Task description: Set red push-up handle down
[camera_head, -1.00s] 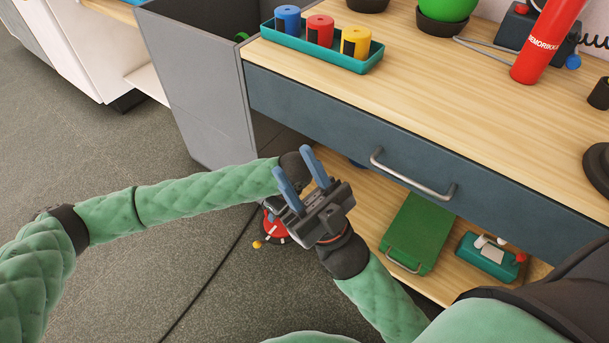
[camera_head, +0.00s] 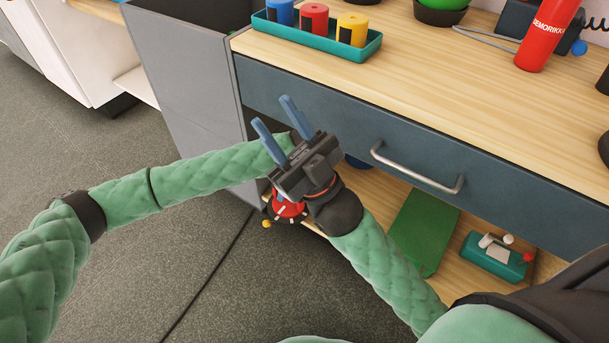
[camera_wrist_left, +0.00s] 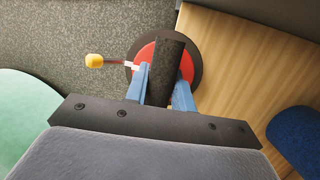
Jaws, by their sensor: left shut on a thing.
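The red push-up handle shows in the left wrist view as a dark grip bar (camera_wrist_left: 168,62) over a round red base (camera_wrist_left: 187,66) with a black rim. My left gripper (camera_wrist_left: 162,85) is shut on the bar, its blue fingers on either side. In the head view the red base (camera_head: 287,208) is partly visible below my right gripper (camera_head: 275,114), which hides most of the left one. The right gripper is open and empty, blue fingers apart. In the left wrist view the base overlaps the edge of the wooden shelf (camera_wrist_left: 238,70); contact with it cannot be told.
A yellow-tipped lever (camera_wrist_left: 95,61) sticks out beside the red base. The lower shelf holds a green board (camera_head: 424,232) and a teal box (camera_head: 494,258). Above are a blue drawer front (camera_head: 330,125) with a metal handle (camera_head: 415,170) and the wooden top (camera_head: 440,85).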

